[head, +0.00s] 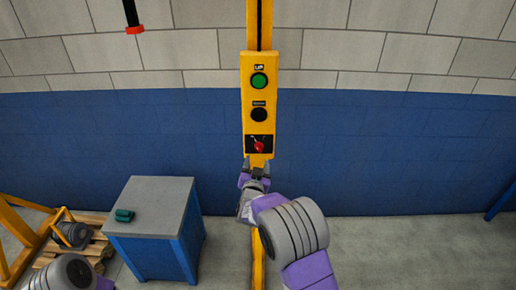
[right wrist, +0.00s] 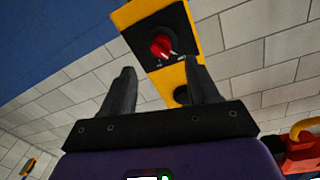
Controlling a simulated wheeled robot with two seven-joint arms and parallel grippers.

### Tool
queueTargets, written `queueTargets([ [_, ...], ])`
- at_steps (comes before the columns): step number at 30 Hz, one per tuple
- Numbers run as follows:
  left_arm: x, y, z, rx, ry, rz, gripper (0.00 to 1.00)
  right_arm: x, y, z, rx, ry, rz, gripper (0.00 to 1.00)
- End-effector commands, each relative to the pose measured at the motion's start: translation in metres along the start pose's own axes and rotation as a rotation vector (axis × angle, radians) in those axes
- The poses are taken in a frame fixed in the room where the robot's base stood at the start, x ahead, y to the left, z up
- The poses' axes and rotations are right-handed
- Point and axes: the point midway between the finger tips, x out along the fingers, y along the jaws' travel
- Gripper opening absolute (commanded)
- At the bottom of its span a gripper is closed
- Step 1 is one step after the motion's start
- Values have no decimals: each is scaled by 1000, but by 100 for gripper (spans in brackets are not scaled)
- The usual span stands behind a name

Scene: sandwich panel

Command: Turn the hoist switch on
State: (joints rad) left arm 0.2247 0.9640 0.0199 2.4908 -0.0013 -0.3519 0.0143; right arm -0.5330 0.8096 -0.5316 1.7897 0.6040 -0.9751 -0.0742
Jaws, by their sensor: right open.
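The hoist switch (head: 259,146) is a red rotary knob on a black plate, low on the yellow control panel (head: 248,95). A green button marked UP and a black button sit above it. My right gripper (head: 257,171) is just below the switch, in front of the panel's lower end. In the right wrist view the gripper (right wrist: 165,78) is open and empty, its two dark fingers pointing up toward the panel. The red knob (right wrist: 162,47) shows beyond the fingertips, apart from them. Small marks lie around the knob, too small to read. My left gripper is not visible.
A blue cabinet (head: 150,250) with a grey top carries a small green object (head: 124,215). A wooden pallet (head: 95,250) and yellow frame (head: 25,225) stand at far left. A black rod with a red end (head: 134,29) hangs at upper left.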

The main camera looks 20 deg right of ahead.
Motion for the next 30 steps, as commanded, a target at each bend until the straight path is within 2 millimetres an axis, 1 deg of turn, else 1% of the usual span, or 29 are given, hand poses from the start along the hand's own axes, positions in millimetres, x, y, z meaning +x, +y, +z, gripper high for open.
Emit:
queueTargets([
  [2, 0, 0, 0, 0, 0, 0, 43, 5, -1, -4, 3, 12, 2, 60],
  [5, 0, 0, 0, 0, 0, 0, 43, 17, -1, -4, 3, 13, 2, 60],
  [12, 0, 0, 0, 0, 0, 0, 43, 50, 0, -3, 2, 10, 1, 60],
  [16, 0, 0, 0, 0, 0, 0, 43, 64, -1, -3, 3, 9, 1, 60],
  [21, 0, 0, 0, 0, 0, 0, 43, 73, -1, -2, 2, 7, 1, 60],
  [30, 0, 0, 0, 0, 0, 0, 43, 74, -1, -2, 2, 6, 0, 60],
])
